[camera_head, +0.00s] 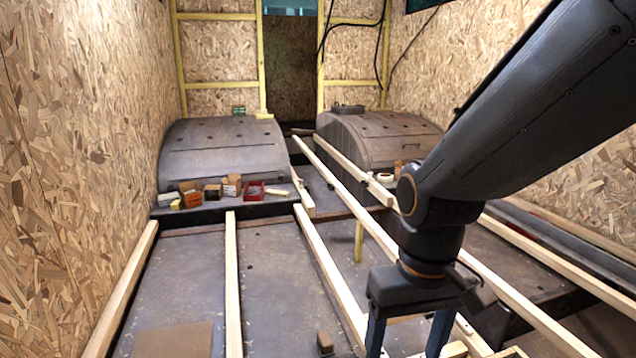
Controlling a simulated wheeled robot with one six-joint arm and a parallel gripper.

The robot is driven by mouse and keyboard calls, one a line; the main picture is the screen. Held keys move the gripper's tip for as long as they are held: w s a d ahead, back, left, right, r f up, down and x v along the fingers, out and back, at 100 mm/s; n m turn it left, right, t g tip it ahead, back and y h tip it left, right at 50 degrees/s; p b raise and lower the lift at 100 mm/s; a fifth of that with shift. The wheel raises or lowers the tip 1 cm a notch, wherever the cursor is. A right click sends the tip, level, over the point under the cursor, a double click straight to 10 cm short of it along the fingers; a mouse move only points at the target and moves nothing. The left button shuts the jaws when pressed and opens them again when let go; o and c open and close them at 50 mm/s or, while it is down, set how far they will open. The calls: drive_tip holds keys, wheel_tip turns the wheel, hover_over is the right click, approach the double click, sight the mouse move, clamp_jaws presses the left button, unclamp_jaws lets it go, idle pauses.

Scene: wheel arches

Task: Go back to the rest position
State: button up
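My gripper (407,338) hangs down at the lower right of the head view, below my dark arm. Its two blue fingers stand well apart, and I see nothing clamped between them. The fingertips reach the bottom edge of the picture, so their ends are cut off. Pale timber lies behind and below the fingers; whether they touch it I cannot tell.
Long wooden battens (232,290) run along the dark floor (272,275). Two wheel arches, left (225,145) and right (375,140), stand farther back. Small boxes and a red bin (253,190) sit before the left arch. Chipboard walls (75,150) enclose both sides.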

drive_tip(key=d+r+m+p, duration=0.2)
drive_tip(key=d+r+p, duration=0.4)
drive_tip(key=p, duration=0.5)
drive_tip(key=shift+s+d+r, duration=0.3)
drive_tip(key=shift+s+r, duration=0.1)
drive_tip(key=shift+r, duration=0.25)
